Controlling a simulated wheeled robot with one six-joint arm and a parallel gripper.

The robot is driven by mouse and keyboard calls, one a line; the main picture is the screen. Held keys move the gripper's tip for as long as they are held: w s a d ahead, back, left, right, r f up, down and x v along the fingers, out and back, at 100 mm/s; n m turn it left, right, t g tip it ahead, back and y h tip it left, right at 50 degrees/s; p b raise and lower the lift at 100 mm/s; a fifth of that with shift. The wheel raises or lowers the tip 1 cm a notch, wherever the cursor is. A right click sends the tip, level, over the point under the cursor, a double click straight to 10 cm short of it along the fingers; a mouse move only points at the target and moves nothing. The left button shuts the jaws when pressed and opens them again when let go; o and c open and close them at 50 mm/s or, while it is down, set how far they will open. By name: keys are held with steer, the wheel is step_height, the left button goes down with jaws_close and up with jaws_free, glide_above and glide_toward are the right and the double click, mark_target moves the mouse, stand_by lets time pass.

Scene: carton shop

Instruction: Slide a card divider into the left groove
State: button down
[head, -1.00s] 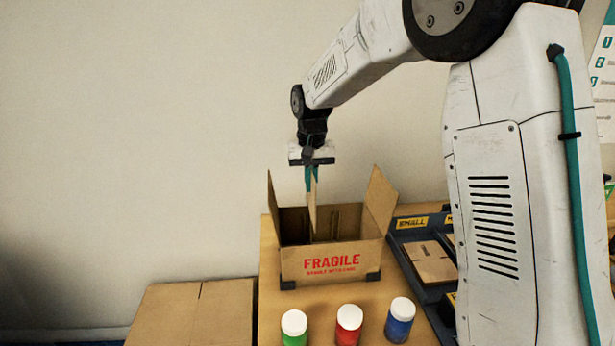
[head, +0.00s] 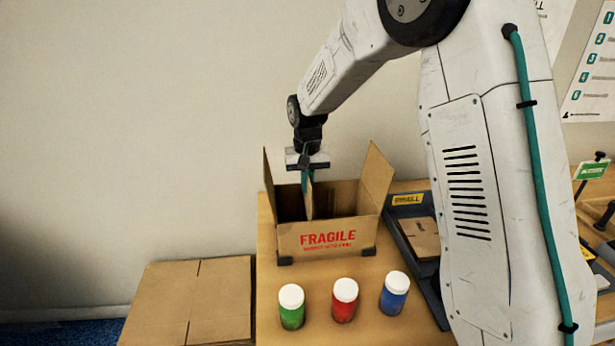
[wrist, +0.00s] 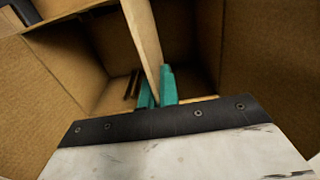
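My gripper (head: 307,181) points down above the open carton (head: 326,238), with teal fingers shut on a thin tan card divider (head: 309,203). The divider hangs upright and edge-on, its lower part inside the carton; the front wall hides its bottom edge in the head view. In the wrist view the teal fingers (wrist: 157,88) pinch the divider (wrist: 143,35), which reaches away from them into the carton (wrist: 265,60). Narrow dark strips (wrist: 131,84) show on the carton's inside beside the fingers. I cannot tell whether they are the left groove or whether the divider touches one.
Green (head: 291,308), red (head: 344,300) and blue (head: 394,294) white-capped jars stand in front of the carton. A dark tray (head: 425,268) holding flat card is at right. A closed cardboard box (head: 190,300) is lower left. The carton's side flaps stand up around my gripper.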

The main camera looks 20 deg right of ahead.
mark_target(307, 208)
steer(key=shift+f, duration=4.3)
steer(key=c, duration=1.6)
jaws_free()
